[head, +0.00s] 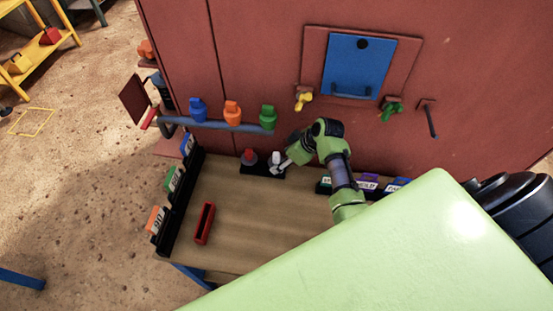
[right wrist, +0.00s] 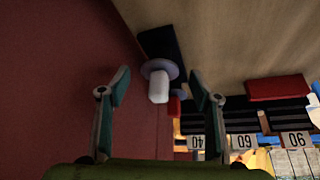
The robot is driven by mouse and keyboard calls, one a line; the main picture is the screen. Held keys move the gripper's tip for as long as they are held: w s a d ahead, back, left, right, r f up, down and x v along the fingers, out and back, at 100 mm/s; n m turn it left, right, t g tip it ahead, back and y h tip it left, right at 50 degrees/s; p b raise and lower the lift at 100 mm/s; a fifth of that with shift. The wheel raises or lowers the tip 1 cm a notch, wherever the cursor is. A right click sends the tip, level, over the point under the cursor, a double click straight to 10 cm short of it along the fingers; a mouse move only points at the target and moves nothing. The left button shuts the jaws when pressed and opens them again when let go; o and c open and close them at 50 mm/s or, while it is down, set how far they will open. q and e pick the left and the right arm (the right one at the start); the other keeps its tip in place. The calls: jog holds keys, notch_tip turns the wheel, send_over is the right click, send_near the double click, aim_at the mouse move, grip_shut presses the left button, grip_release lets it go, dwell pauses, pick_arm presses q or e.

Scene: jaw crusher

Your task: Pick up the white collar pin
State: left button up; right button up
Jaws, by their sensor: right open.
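The white collar pin (head: 276,156) stands at the right end of a black holder (head: 262,170) at the back of the wooden table, to the right of a red pin (head: 249,156). In the right wrist view the white pin (right wrist: 159,86) shows a pale round collar and a white shaft, with the black holder (right wrist: 158,42) behind it. My right gripper (head: 284,167) is open beside the white pin. In the right wrist view its fingers (right wrist: 159,76) are spread on either side of the pin, with visible gaps. My left gripper is not in view.
A red tray (head: 205,223) lies on the wooden table (head: 260,225). Numbered tags line the table's left edge. Coloured tags (head: 368,182) stand at the back right. The red machine wall (head: 250,60) rises behind, with a rail (head: 220,126) carrying blue, orange and green pieces.

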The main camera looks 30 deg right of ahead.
aim_at(280, 161)
jog(key=shift+x, duration=1.95)
jog(key=c, duration=1.4)
jog(key=shift+o, duration=0.2)
jog(key=shift+r, duration=0.15)
